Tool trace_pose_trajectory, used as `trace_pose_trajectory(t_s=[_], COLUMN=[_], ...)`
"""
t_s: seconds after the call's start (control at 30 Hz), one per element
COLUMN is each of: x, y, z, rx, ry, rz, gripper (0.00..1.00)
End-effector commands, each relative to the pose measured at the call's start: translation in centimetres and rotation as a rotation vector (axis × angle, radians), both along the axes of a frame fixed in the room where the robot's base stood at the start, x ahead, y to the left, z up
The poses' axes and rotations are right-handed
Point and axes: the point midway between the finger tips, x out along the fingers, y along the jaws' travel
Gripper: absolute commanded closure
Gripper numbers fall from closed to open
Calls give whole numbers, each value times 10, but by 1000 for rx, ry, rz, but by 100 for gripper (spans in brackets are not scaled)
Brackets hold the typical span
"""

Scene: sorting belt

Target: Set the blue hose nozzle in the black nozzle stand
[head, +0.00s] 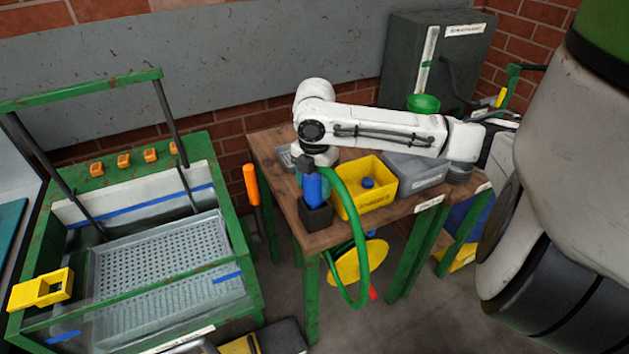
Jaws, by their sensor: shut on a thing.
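The blue hose nozzle (313,188) is upright, directly over the black nozzle stand (316,217) near the front left corner of the wooden table. Its lower end meets the stand's top in the picture; I cannot tell how deep it sits. A green hose (358,225) arches from beside the nozzle's top and loops down past the table's front edge. My gripper (308,172) points down at the nozzle's upper end and is shut on it. The fingertips are small and partly hidden.
A yellow bin (364,211) with a blue item inside stands just right of the stand, and a grey bin (418,184) beyond it. The wooden table (268,152) has little free room. A green-framed wash basin (228,195) stands left, with an orange-handled tool (251,185) between.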

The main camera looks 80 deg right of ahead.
Motion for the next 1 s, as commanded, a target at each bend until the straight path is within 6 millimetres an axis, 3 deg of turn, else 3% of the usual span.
trace_pose_trajectory(t_s=[1.0], x=[0], y=[0], z=[-12], rx=[0], ry=[0], rz=[0], gripper=[67])
